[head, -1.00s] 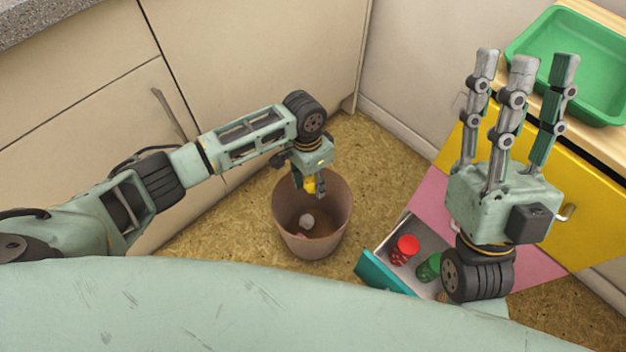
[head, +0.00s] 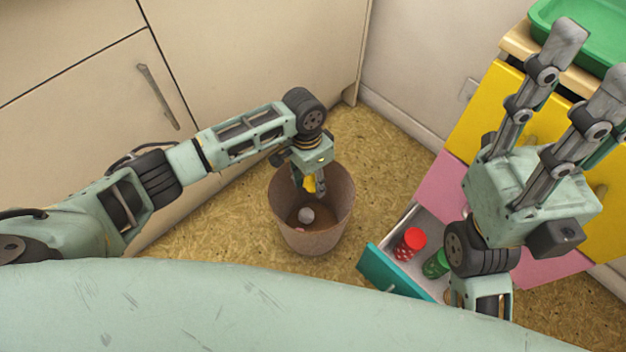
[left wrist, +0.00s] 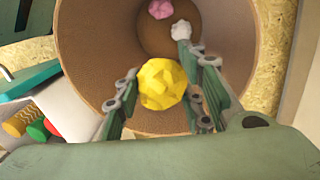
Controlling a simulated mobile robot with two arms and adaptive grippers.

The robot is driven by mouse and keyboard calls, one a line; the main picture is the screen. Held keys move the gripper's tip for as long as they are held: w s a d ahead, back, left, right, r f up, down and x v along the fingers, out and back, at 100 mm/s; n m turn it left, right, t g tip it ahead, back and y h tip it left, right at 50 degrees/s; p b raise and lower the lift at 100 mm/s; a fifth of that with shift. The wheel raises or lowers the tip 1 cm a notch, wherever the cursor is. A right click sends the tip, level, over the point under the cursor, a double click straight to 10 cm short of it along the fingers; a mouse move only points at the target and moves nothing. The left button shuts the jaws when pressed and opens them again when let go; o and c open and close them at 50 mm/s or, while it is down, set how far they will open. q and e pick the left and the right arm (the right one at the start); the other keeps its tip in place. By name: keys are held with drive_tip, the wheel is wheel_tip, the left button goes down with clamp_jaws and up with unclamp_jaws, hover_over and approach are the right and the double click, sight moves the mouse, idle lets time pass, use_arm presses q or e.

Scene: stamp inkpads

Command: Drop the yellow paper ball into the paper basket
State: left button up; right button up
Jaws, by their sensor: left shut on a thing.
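The yellow paper ball (left wrist: 163,84) is between the fingers of my left gripper (left wrist: 160,90) in the left wrist view, and the gripper is shut on it. In the head view the ball (head: 309,184) shows as a small yellow patch at the fingertips of the left gripper (head: 309,186). The brown paper basket (head: 312,240) stands on the floor, and the ball is over its opening. A whitish ball and a pink ball lie at the basket's bottom. My right gripper (head: 592,65) is at the right, its fingers spread apart and empty.
An open teal-fronted drawer (head: 388,276) right of the basket holds a red inkpad or jar (head: 410,243) and a green one (head: 436,263). A yellow and pink cabinet with a green tray (head: 570,35) stands at the right. Beige cupboards (head: 90,110) line the back left.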

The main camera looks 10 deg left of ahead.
use_arm(q)
drive_tip(key=o, duration=0.8)
drive_tip(key=shift+r, duration=0.15)
wheel_tip(320, 180, up, 12)
drive_tip(key=w+a, duration=0.1)
drive_tip(key=shift+a, duration=0.15)
drive_tip(key=shift+f, duration=0.2)
